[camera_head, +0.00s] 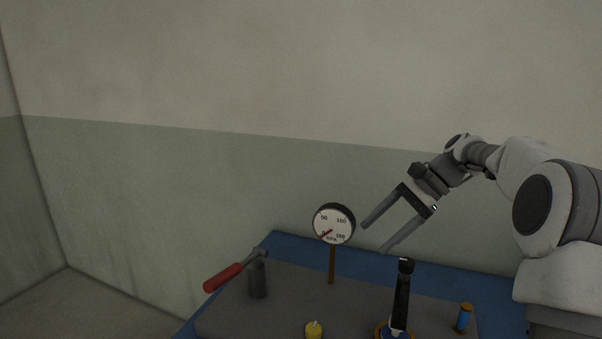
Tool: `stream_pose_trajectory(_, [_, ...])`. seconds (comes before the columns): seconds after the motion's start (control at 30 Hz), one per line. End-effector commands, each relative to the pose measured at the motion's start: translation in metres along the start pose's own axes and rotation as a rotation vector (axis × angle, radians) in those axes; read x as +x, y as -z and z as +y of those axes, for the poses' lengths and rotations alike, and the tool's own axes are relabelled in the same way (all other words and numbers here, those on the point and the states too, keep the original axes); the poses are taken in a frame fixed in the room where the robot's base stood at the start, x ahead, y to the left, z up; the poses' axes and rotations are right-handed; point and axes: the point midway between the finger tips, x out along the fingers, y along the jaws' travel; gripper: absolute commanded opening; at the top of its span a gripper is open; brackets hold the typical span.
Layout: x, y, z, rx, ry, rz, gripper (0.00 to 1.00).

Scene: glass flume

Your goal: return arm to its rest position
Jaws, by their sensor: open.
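My gripper (373,239) is open and empty, with its two grey fingers spread and pointing down to the left. It is raised above the table, to the right of a round pressure gauge (334,224) on a brown post. My arm reaches in from the right side of the picture, bent at the elbow. The fingers appear apart from everything on the table, though their exact depth against the gauge is hard to tell.
A wall stands behind.

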Motion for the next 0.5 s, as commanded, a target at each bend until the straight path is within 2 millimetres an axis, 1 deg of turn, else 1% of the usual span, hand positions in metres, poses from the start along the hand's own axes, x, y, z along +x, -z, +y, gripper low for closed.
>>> stream_pose_trajectory(0.03, [0.002,-0.018,0.003,-0.045,-0.024,0.05,0.77])
stream_pose_trajectory(0.2, [0.01,-0.06,0.022,-0.199,-0.096,0.209,0.77])
stream_pose_trajectory(0.37, [0.013,-0.094,0.048,-0.353,-0.158,0.352,0.77])
stream_pose_trajectory(0.5, [0.013,-0.119,0.074,-0.493,-0.21,0.471,0.77])
